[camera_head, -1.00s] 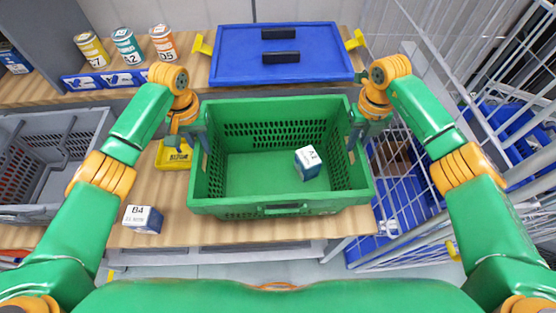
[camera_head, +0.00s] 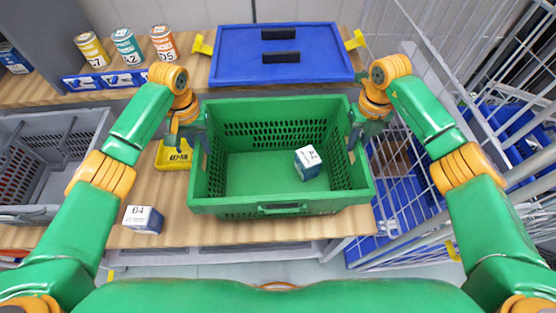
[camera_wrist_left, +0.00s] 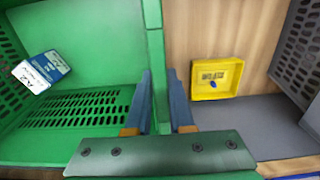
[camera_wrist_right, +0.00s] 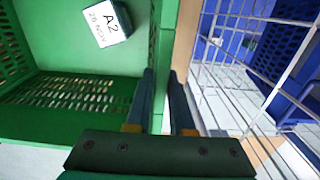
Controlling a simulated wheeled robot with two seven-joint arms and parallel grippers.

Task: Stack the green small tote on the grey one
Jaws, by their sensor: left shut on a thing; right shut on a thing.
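The green small tote (camera_head: 230,205) is upright in the middle of the head view, over the wooden table. A blue-and-white box marked A2 (camera_head: 308,163) lies inside it, toward the right. My left gripper (camera_head: 203,135) is shut on the tote's left wall; in the left wrist view its fingers (camera_wrist_left: 160,88) straddle the wall. My right gripper (camera_head: 354,135) is shut on the right wall, with fingers on both sides in the right wrist view (camera_wrist_right: 160,88). I cannot tell whether the tote touches the table. The grey tote (camera_head: 30,212) is at the left, apart from the green one.
A yellow bin (camera_head: 172,157) and a box marked B4 (camera_head: 142,219) are on the table between the totes. A blue tote lid or tray (camera_head: 235,65) and several cans (camera_head: 127,47) are behind. A wire cage (camera_head: 410,195) stands close at the right.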

